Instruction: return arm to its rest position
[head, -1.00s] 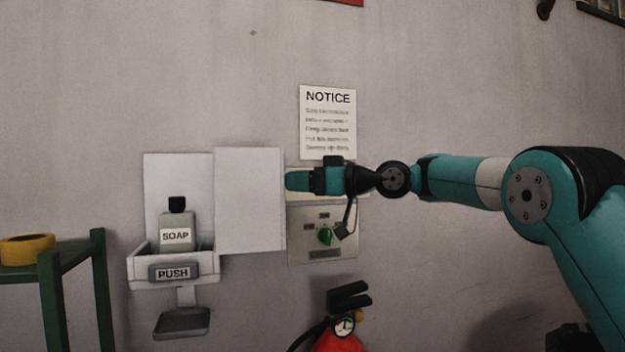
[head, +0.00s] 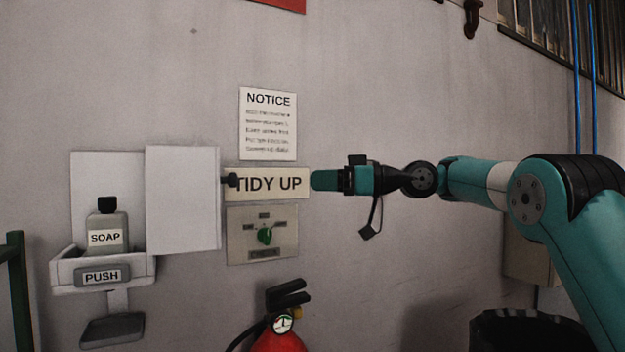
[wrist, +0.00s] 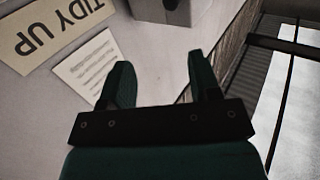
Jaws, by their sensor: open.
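My gripper (head: 318,181) is at the end of my teal arm, which reaches in from the right in the head view. It points left, just right of the TIDY UP sign (head: 268,184) on the wall. In the wrist view my gripper (wrist: 160,85) shows two dark green fingers spread apart with nothing between them. The TIDY UP sign also shows there at the upper left (wrist: 62,30), with the notice (wrist: 88,68) beside it.
A wall-mounted soap station with a bottle (head: 107,232), a PUSH plate (head: 102,276) and an open white door panel (head: 183,200) is at left. A switch panel (head: 283,222) sits below the sign. A fire extinguisher (head: 280,335) and a dark bin (head: 530,325) are low down.

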